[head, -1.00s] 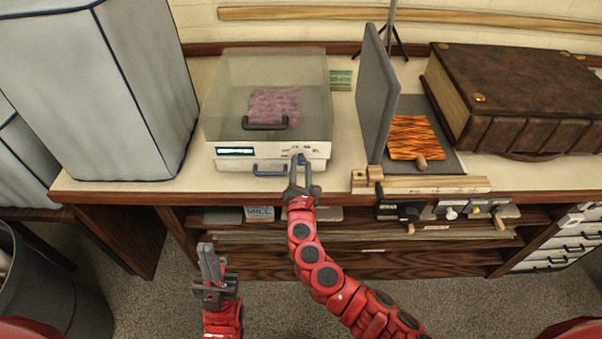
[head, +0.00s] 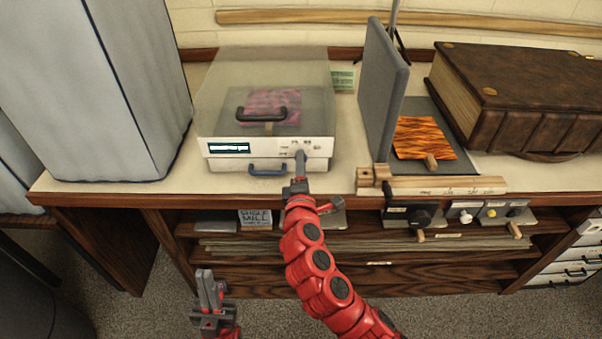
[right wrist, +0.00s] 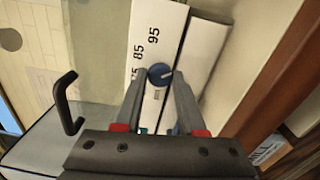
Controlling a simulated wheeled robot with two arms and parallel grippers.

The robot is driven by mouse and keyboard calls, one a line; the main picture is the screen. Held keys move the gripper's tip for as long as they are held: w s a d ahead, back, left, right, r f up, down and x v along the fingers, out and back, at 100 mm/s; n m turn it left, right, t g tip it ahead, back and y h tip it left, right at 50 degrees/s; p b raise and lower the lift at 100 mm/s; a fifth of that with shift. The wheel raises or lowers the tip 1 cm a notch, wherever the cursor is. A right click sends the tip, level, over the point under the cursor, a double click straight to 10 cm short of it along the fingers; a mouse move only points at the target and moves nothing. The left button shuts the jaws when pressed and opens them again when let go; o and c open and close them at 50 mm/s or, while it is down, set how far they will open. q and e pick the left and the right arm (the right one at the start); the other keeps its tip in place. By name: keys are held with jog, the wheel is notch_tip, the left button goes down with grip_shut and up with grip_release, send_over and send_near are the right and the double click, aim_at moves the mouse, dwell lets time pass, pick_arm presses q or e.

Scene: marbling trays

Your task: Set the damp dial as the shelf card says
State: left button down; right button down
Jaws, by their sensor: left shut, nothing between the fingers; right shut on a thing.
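The damp dial (right wrist: 160,75) is a small round blue-grey knob with a pale line, on a white panel with printed numbers; 85 and 95 are readable. In the head view it sits on the front of the white box, mostly hidden by my right gripper (head: 299,166). In the right wrist view my right gripper (right wrist: 160,92) is shut on the dial, one finger at each side. A card (head: 255,218) reading "SHELF MILL" stands on the shelf under the counter; its smaller print is unreadable. My left gripper (head: 208,284) is shut and empty, low in front of the shelves.
The box has a clear lid (head: 225,95) with a black handle, and a blue handle (head: 267,170) low on its front.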

jog(key=m+b, duration=0.1)
jog(key=m, duration=0.1)
jog(key=m+b, duration=0.1)
jog(key=b, duration=0.1)
jog(key=shift+f+m, duration=0.3)
jog(key=shift+m, duration=0.1)
jog(key=shift+r+m+b, duration=0.2)
jog(key=shift+m+b, duration=1.55)
jog(key=shift+m, duration=0.05)
jog(key=c, duration=0.5)
grip_release()
